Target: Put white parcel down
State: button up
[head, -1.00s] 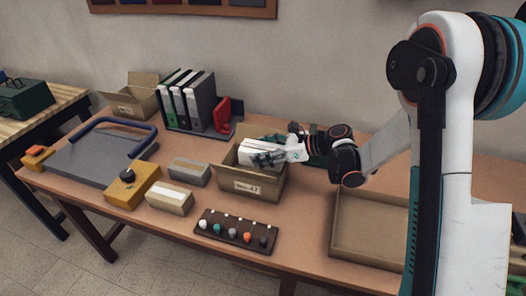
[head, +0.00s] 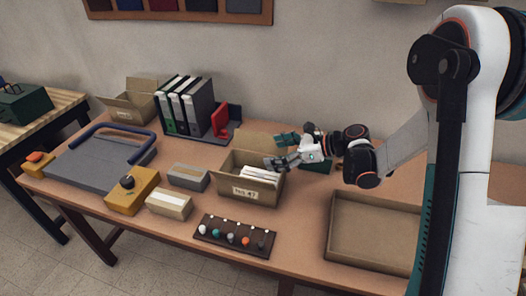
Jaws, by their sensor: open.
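The white parcel (head: 262,173) sits inside an open cardboard box (head: 250,191) with a label on its front. Only the parcel's top shows above the near wall, and the box hides the rest. My gripper (head: 284,151) is open and empty, just above the right side of the box. Its fingers are spread and apart from the parcel, as far as this view shows.
An empty shallow tray (head: 372,232) lies right of the box. A dark rack with coloured knobs (head: 236,236) is in front. Grey and tan boxes (head: 188,176) (head: 169,204) stand left, with binders (head: 188,106) behind. A bare strip of table separates box and tray.

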jog(key=p+v, duration=0.1)
jog(key=v, duration=0.5)
jog(key=shift+d, duration=0.25)
jog(key=shift+s+r, duration=0.1)
jog(key=shift+r, duration=0.05)
jog(key=shift+c, duration=0.2)
dwell(0.6)
